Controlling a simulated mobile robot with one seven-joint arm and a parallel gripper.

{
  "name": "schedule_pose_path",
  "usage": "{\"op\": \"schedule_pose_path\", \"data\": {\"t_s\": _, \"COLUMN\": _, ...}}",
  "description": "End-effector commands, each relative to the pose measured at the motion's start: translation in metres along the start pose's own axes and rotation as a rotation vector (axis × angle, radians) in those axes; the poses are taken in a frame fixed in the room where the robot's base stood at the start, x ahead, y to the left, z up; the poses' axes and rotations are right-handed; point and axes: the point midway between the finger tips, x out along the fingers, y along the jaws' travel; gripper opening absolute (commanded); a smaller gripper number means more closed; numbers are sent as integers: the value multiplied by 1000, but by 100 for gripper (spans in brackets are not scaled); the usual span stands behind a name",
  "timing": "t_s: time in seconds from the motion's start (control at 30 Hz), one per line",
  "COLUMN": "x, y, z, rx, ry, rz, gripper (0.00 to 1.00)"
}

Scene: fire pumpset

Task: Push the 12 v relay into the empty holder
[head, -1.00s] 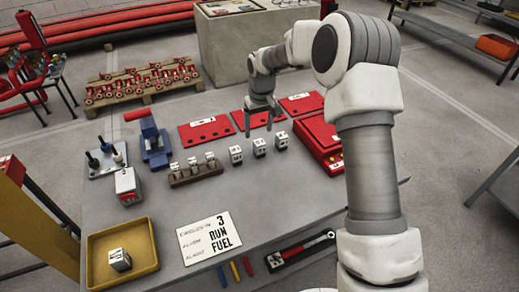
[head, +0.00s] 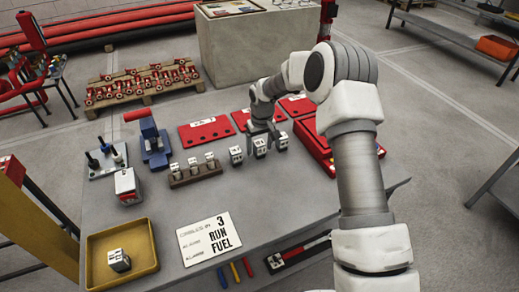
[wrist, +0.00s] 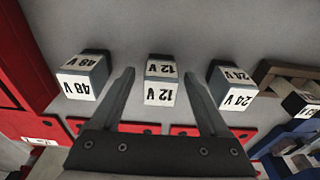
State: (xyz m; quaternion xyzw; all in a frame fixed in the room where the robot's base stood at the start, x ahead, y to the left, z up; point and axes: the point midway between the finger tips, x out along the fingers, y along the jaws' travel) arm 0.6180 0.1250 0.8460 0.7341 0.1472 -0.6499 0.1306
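The 12 V relay (wrist: 160,95) is a small white-faced block with a grey body. It stands upright on the table, the middle of three loose relays, and shows in the head view (head: 260,149). My gripper (wrist: 159,73) is open, with one finger on each side of the 12 V relay and a gap to each. In the head view my gripper (head: 262,139) is low at the relay. A brown holder strip (head: 196,179) lies left of the loose relays and carries three small relay-like blocks. I cannot make out an empty place in it.
The 24 V relay (wrist: 233,88) and 48 V relay (wrist: 82,78) stand close on either side. Red plates (head: 205,132) and a red case (head: 312,145) lie behind and right. A yellow tray (head: 147,234) with one block and a sign (head: 209,238) are at the front.

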Motion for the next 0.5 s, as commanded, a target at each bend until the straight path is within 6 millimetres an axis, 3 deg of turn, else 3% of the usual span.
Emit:
{"op": "schedule_pose_path", "data": {"t_s": 0.07, "x": 0, "y": 0, "z": 0, "rx": 0, "ry": 0, "rz": 0, "gripper": 66}}
{"op": "schedule_pose_path", "data": {"t_s": 0.43, "x": 0, "y": 0, "z": 0, "rx": 0, "ry": 0, "rz": 0, "gripper": 0}}
{"op": "schedule_pose_path", "data": {"t_s": 0.5, "x": 0, "y": 0, "z": 0, "rx": 0, "ry": 0, "rz": 0, "gripper": 0}}
